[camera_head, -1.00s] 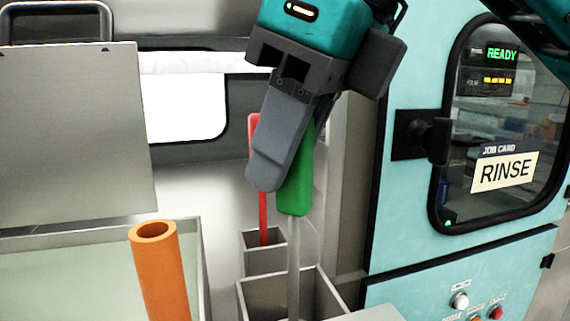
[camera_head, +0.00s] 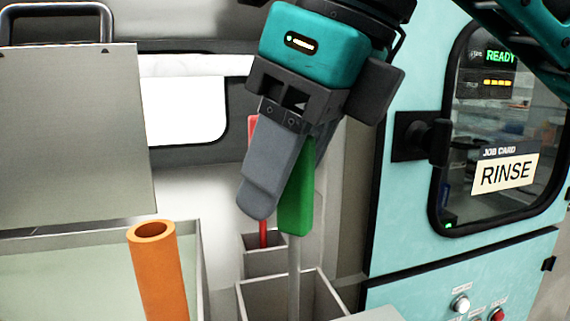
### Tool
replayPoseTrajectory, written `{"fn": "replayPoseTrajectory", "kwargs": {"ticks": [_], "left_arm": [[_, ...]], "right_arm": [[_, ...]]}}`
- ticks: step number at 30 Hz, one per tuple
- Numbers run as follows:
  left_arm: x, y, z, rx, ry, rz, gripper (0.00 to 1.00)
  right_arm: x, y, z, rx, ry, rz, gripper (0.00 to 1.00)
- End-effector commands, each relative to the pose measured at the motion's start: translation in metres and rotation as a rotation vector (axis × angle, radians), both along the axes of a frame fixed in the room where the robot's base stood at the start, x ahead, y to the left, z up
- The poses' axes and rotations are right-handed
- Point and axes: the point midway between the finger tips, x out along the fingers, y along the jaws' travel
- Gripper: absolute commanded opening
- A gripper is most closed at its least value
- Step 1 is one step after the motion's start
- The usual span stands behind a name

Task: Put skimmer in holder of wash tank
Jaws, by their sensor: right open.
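A green-handled tool (camera_head: 297,190) with a thin grey shaft stands nearly upright, its shaft going down into a larger square grey holder (camera_head: 262,300). Its lower end is hidden, so I cannot confirm that it is the skimmer. My right gripper (camera_head: 272,200) is open at the green handle, with one grey finger in front and to its left. The other finger is mostly hidden. A tank (camera_head: 203,285) with pale greenish liquid is at the lower left. My left gripper is not in view.
A red-handled tool (camera_head: 253,130) stands in a smaller square holder (camera_head: 262,262) behind. An orange tube (camera_head: 160,275) rises at the tank. A grey panel (camera_head: 75,140) stands upright at the left.

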Motion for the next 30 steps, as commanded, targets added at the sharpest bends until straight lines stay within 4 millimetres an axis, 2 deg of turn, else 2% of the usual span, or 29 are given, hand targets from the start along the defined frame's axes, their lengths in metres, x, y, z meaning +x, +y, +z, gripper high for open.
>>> {"fn": "replayPoseTrajectory", "kwargs": {"ticks": [5,15,19,24,30], "left_arm": [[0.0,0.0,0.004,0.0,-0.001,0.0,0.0],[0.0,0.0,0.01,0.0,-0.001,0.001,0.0],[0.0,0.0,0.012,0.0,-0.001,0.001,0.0],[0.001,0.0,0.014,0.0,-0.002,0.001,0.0],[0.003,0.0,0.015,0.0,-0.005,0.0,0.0]], "right_arm": [[-0.001,-0.002,0.011,0.002,-0.001,-0.001,0.51],[-0.014,-0.027,0.078,0.002,-0.003,-0.002,0.51],[-0.018,-0.034,0.098,0.002,-0.001,-0.001,0.51],[-0.021,-0.04,0.112,0.0,-0.001,0.0,0.51],[-0.021,-0.041,0.114,0.0,0.0,0.001,0.51]]}}
